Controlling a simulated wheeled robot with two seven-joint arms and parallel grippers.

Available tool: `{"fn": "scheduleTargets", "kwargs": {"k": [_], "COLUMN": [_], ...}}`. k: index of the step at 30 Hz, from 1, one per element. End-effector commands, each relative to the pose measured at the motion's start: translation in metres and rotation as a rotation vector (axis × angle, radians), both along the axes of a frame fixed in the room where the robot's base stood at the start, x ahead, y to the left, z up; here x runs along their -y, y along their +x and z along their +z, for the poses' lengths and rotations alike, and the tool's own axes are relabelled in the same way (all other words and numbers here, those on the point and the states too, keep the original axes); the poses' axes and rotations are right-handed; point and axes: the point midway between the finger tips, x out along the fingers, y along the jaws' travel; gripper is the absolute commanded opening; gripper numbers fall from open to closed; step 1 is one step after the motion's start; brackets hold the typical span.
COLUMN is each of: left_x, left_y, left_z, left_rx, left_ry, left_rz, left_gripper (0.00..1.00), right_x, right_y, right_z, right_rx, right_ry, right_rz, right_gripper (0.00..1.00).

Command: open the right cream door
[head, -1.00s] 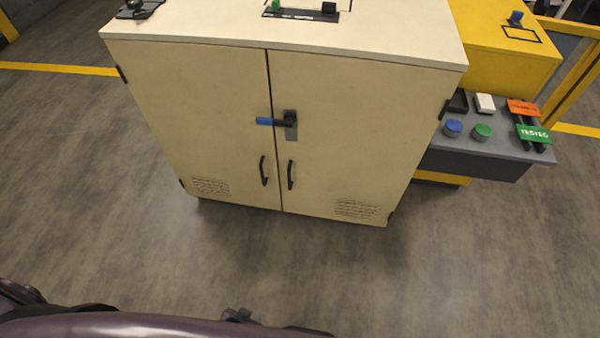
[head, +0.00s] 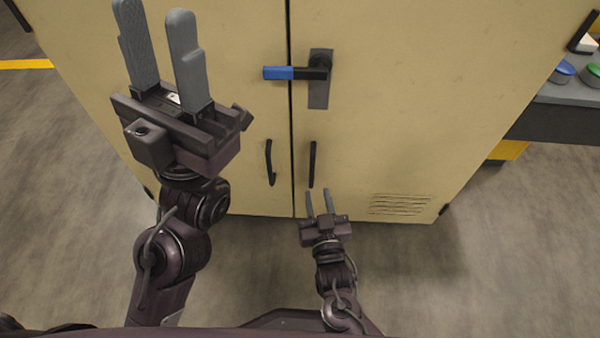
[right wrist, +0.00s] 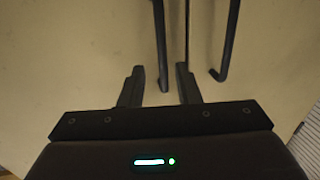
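The right cream door (head: 400,120) is shut against the left cream door (head: 200,30). Its black handle (head: 312,165) stands just right of the seam. Above is a latch plate (head: 319,92) with a blue-tipped lever (head: 280,73) lying level across the seam. My right gripper (head: 319,192) is open and empty, fingers up, just below the handle in the head view. In the right wrist view the right door's handle (right wrist: 229,40) lies right of my fingers. My left gripper (head: 155,14) is open and empty in front of the left door.
The left door's handle (head: 270,162) is close by, left of the seam. A vent (head: 400,204) is low on the right door. A grey button console (head: 570,95) stands to the right of the cabinet. Floor (head: 500,260) to the lower right is clear.

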Motion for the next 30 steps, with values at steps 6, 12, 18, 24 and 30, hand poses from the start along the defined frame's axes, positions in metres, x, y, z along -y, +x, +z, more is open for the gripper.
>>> {"fn": "scheduleTargets", "kwargs": {"k": [6, 12, 18, 24, 30], "left_x": [-0.005, -0.004, -0.004, -0.004, -0.004], "left_y": [-0.015, -0.015, -0.016, -0.016, -0.016], "left_z": [0.002, -0.005, -0.008, -0.007, -0.007], "left_rx": [0.054, 0.07, 0.081, 0.087, 0.087], "left_ry": [-0.018, -0.015, -0.014, -0.014, -0.014], "left_rz": [-0.004, -0.002, -0.002, -0.001, -0.001], "left_gripper": [0.36, 0.36, 0.36, 0.36, 0.36], "right_x": [-0.005, -0.011, -0.016, -0.017, -0.017], "right_y": [0.015, 0.047, 0.071, 0.077, 0.077], "right_z": [0.004, 0.003, 0.003, 0.004, 0.004], "right_rx": [0.022, 0.022, 0.019, 0.016, 0.016], "right_ry": [0.013, 0.013, 0.011, 0.01, 0.01], "right_rz": [-0.001, 0.0, 0.0, 0.0, 0.0], "right_gripper": [0.3, 0.3, 0.3, 0.3, 0.26]}}
